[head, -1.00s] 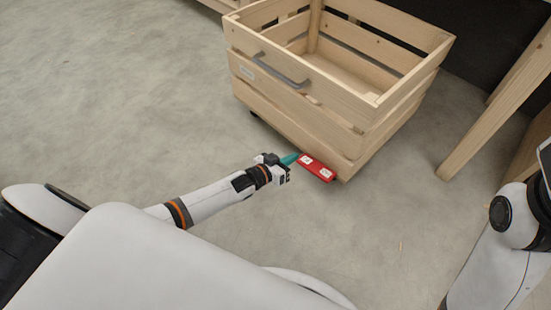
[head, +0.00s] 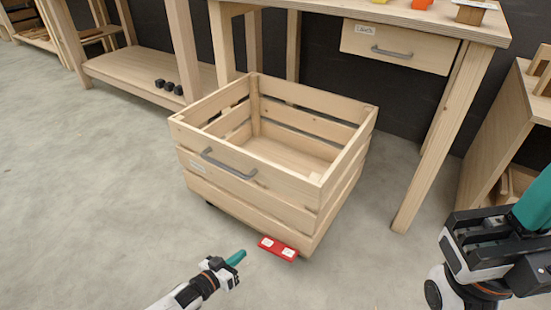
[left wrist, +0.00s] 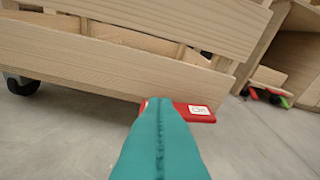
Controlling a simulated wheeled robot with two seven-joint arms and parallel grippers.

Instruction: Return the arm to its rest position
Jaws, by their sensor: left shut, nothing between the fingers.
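My left gripper (head: 238,257) has teal fingers and is shut and empty. It is low over the floor, just left of a red bar (head: 278,248) with two white labels. In the left wrist view the shut teal fingers (left wrist: 160,145) fill the lower middle and hide part of the red bar (left wrist: 200,113). The bar is at the foot of a wooden slatted crate (head: 290,190). A small gap shows between fingertips and bar in the head view. My right gripper (head: 535,205) is at the right edge with teal partly showing, cut off by the frame.
The crate is open-topped, appears empty, and has a grey handle (head: 228,164) and casters. A wooden table (head: 445,22) with a labelled drawer (head: 400,48) stands behind it. Another wooden unit (head: 505,145) is at the right. The grey floor (head: 80,190) at the left is clear.

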